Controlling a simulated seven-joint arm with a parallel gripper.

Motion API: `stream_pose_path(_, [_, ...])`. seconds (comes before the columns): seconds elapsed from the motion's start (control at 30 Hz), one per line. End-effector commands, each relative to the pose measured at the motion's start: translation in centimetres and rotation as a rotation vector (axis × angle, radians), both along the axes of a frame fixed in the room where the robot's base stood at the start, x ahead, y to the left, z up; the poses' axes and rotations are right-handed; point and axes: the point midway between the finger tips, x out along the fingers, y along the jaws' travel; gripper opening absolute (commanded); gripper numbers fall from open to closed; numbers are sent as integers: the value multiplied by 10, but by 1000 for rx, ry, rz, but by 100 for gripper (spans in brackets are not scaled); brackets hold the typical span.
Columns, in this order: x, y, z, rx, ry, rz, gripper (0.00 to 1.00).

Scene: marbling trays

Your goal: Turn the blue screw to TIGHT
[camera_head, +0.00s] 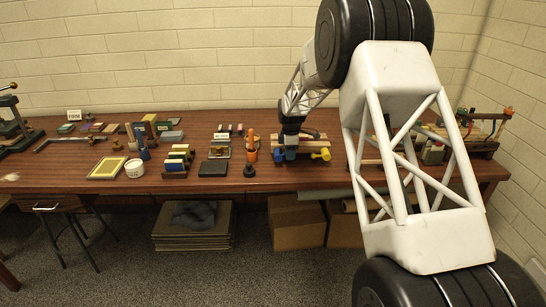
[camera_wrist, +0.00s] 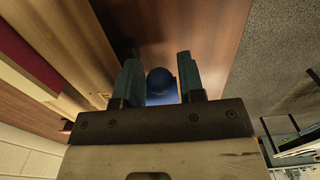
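The blue screw (camera_wrist: 161,86) shows in the wrist view as a rounded blue head between the two fingers of my gripper (camera_wrist: 161,78). A yellow knob (camera_head: 321,154) sticks out just to the right. No TIGHT mark can be read in either view.
The brown bench (camera_head: 225,182) holds a black pad (camera_head: 213,169), an orange tool (camera_head: 252,146) and several blocks left of my gripper. A white cup (camera_head: 134,169) and yellow-framed tray (camera_head: 106,168) lie farther left. Cardboard boxes (camera_head: 297,225) stand below.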

Motion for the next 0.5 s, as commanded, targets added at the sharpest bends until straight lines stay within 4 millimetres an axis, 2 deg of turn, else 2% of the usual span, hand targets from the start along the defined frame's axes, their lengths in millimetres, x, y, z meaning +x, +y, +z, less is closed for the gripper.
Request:
stream_pose_path(0.1, [0,0,0,0,0,0,35])
stream_pose_path(0.3, [0,0,0,0,0,0,6])
stream_pose_path(0.5, [0,-1,-3,0,0,0,6])
